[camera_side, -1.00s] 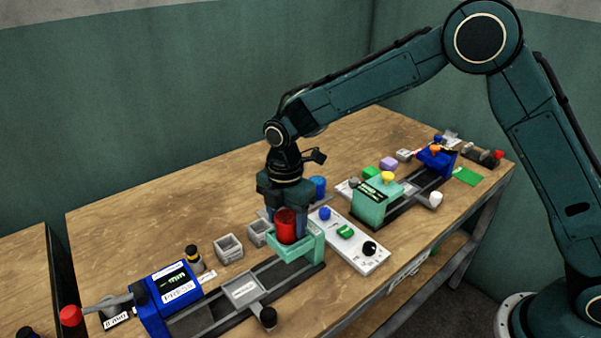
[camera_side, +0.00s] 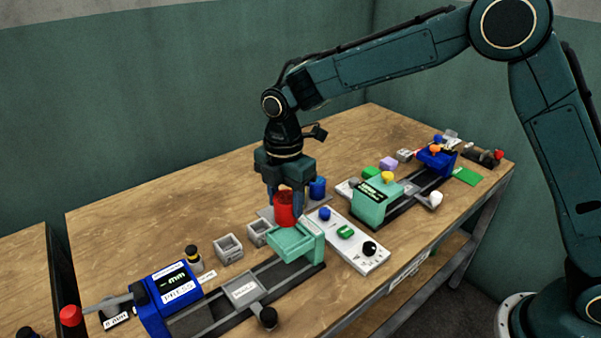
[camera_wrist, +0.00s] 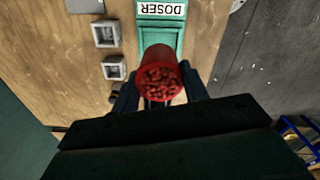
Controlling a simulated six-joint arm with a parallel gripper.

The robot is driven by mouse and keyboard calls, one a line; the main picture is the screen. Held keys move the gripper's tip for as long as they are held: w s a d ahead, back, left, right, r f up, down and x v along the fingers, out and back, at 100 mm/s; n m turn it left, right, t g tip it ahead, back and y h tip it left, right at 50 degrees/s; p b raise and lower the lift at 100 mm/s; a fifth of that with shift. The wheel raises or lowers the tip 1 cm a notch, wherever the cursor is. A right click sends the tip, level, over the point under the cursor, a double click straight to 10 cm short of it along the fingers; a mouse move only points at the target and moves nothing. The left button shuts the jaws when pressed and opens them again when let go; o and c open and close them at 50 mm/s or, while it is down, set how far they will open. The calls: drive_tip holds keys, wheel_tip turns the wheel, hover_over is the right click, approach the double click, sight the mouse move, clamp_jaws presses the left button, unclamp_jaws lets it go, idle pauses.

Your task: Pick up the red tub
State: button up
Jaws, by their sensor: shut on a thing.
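The red tub (camera_side: 284,208) is a small round tub. My gripper (camera_side: 285,205) is shut on it and holds it upright, a little above and behind the green tray of the near press. In the wrist view the red tub (camera_wrist: 160,76) sits between the fingers of my gripper (camera_wrist: 157,92), and its open top shows red granules inside. The green tray (camera_side: 293,241) below it looks empty. Part of the tub's sides is hidden by the fingers.
A blue tub (camera_side: 317,188) stands close behind the gripper on a grey plate. A white control panel (camera_side: 348,241) lies to the right. Grey square cups (camera_side: 229,248) and a blue press unit (camera_side: 172,296) are to the left. The table's back left is clear.

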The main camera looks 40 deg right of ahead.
sight(283, 195)
wheel_tip(283, 195, up, 15)
idle(0.4)
drive_tip(key=shift+f, duration=0.1)
idle(0.4)
drive_tip(key=w+d+f, duration=0.4)
drive_tip(key=w+f, duration=0.1)
drive_tip(key=w, duration=0.3)
drive_tip(key=w+d+f, duration=0.4)
drive_tip(key=w+f, duration=0.2)
drive_tip(key=w, duration=0.3)
wheel_tip(283, 195, down, 15)
drive_tip(key=shift+s, duration=0.2)
idle(0.3)
drive_tip(key=shift+f, duration=0.15)
drive_tip(key=shift+f, duration=2.1)
drive_tip(key=shift+f, duration=0.15)
